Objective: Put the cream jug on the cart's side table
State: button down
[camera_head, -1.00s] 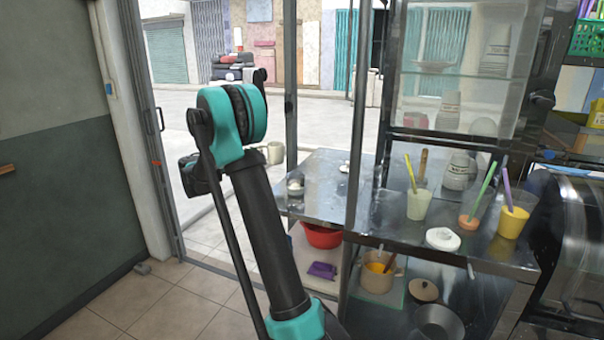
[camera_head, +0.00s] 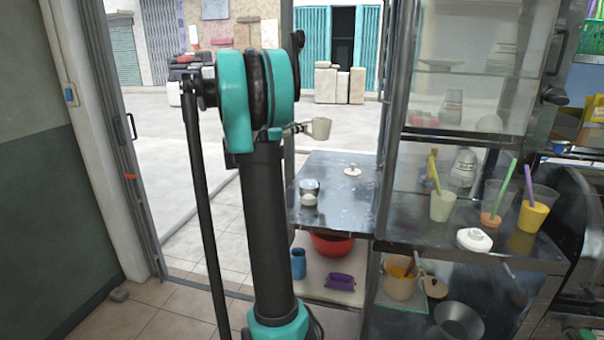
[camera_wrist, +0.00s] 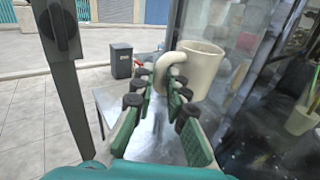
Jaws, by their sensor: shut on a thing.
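The cream jug (camera_head: 321,128) is held in the air above the back left part of the cart's side table (camera_head: 335,207). In the wrist view the cream jug (camera_wrist: 204,70) is upright, with its handle between the fingertips of my gripper (camera_wrist: 160,78). My gripper (camera_head: 300,127) is shut on the handle; in the head view it is small and partly hidden behind my arm. The metal side table (camera_wrist: 155,130) lies below the jug in the wrist view.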

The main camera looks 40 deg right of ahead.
notch_tip(320, 180, down, 16)
jog(key=shift+f, duration=0.2)
dwell(0.4)
jog(key=shift+f, duration=0.15)
jog(key=c, duration=1.5)
grip_release()
jog(key=shift+c, duration=0.2)
jog(key=s+a, duration=0.1)
jog(key=a, duration=1.1)
jog(key=shift+s, duration=0.1)
